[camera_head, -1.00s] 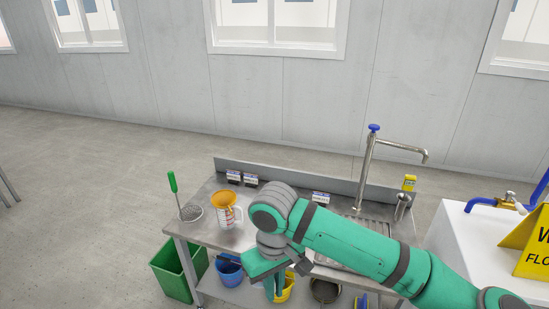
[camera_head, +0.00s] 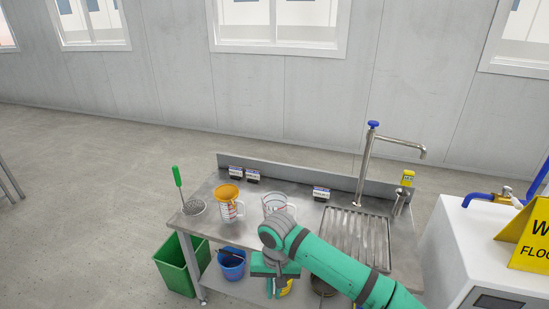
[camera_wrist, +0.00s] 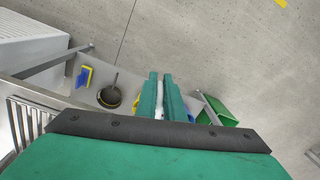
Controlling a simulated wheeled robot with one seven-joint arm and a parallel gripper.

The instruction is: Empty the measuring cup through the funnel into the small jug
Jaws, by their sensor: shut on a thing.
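The small jug (camera_head: 229,212) stands upright on the steel bench, clear with red marks and a handle on its right. The orange funnel (camera_head: 227,193) sits in its mouth. A larger clear cup with red marks, which I take for the measuring cup (camera_head: 274,202), is upright to the right of the jug, its lower part hidden by my arm. Its contents are unclear. My gripper (camera_wrist: 160,95) is at the bench's front, below the cup in the picture and apart from the jug. Its fingers are closed on a narrow pale thing that I cannot identify; the head view mostly hides them.
The bench (camera_head: 215,232) has a drainer (camera_head: 357,240) and tap (camera_head: 365,165) at right. A green-handled strainer (camera_head: 193,207) stands at the left edge. A green bin (camera_head: 176,266) is below left, and a blue bucket (camera_head: 231,266) is on the lower shelf. A white cabinet (camera_head: 455,255) stands right.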

